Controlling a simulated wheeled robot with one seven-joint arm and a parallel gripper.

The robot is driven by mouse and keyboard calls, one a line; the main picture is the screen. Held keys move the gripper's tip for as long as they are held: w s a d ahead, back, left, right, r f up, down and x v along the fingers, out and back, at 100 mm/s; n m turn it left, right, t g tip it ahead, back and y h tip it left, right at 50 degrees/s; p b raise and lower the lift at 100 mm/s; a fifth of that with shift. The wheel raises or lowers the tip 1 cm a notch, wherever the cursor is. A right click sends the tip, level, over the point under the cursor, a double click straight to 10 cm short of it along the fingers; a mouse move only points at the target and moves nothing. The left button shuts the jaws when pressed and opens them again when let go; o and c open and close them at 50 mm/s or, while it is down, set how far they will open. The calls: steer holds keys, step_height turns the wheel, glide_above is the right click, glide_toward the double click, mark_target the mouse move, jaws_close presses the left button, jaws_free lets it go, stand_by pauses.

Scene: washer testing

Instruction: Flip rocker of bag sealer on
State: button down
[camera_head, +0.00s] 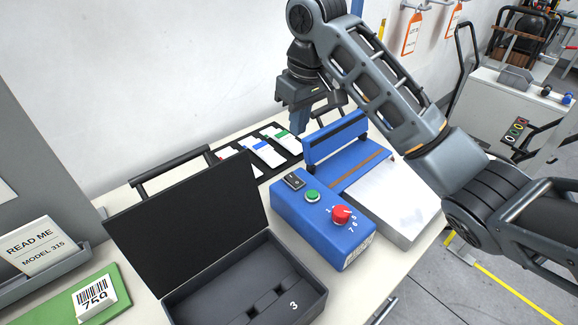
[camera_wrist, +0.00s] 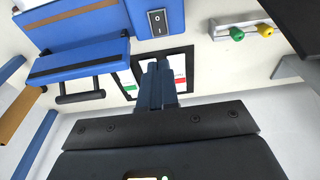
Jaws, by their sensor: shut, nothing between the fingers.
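The bag sealer (camera_head: 329,226) is a blue box with a green button (camera_head: 312,196), a red dial (camera_head: 341,214) and a blue sealing arm (camera_head: 335,140) raised behind. Its black rocker (camera_head: 293,181) sits on the top face at the far left corner. In the wrist view the rocker (camera_wrist: 157,22) shows O and I marks; I cannot tell which side is pressed. My gripper (camera_head: 300,130) is above and behind the rocker, apart from it. Its fingers (camera_wrist: 157,66) are together and empty, pointing toward the rocker in the wrist view.
An open black case (camera_head: 185,225) stands close left of the sealer, its lid upright. A black tray with coloured cards (camera_head: 265,150) lies behind. A green board (camera_head: 105,305) and a READ ME card (camera_head: 33,245) are at the left. A silver plate (camera_head: 395,205) lies right.

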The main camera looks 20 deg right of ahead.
mark_target(289, 175)
steer(key=f, duration=0.4)
steer(key=w+f+b, duration=0.1)
steer(key=f, duration=0.4)
steer(key=w+f, duration=0.1)
steer(key=f, duration=0.4)
steer(key=shift+a+b, duration=0.3)
steer(key=shift+b, duration=0.05)
